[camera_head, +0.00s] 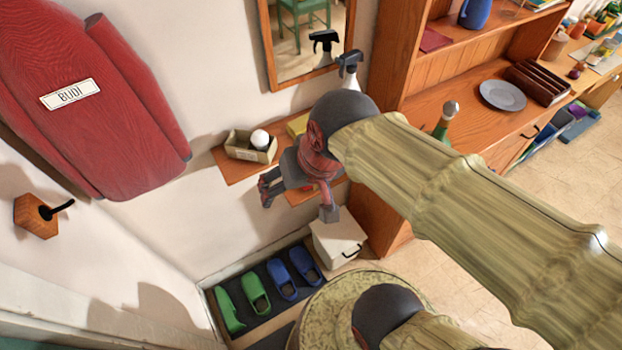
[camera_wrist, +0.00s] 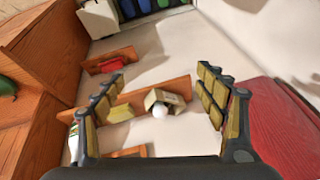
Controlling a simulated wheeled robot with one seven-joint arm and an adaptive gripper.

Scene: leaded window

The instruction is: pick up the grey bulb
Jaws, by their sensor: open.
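The grey bulb (camera_head: 259,138) looks pale, nearly white, and round. It sits in or at a small beige open box (camera_head: 240,152) on a wooden wall shelf (camera_head: 236,174). In the wrist view the bulb (camera_wrist: 160,110) and the box (camera_wrist: 177,99) show between my fingers, some distance beyond them. My gripper (camera_head: 298,200) is open and empty, in front of the shelf and lower right of the bulb in the head view. Its spread fingers also frame the wrist view (camera_wrist: 160,78). The bulb's lower part is hidden.
A yellow item (camera_head: 298,125) is right of the box on the shelf. A spray bottle (camera_head: 349,72) stands farther right, by a mirror (camera_head: 308,45). A red jacket (camera_head: 110,110) hangs at left. A wooden cabinet (camera_head: 445,75) stands right; a white box (camera_head: 338,240) sits below.

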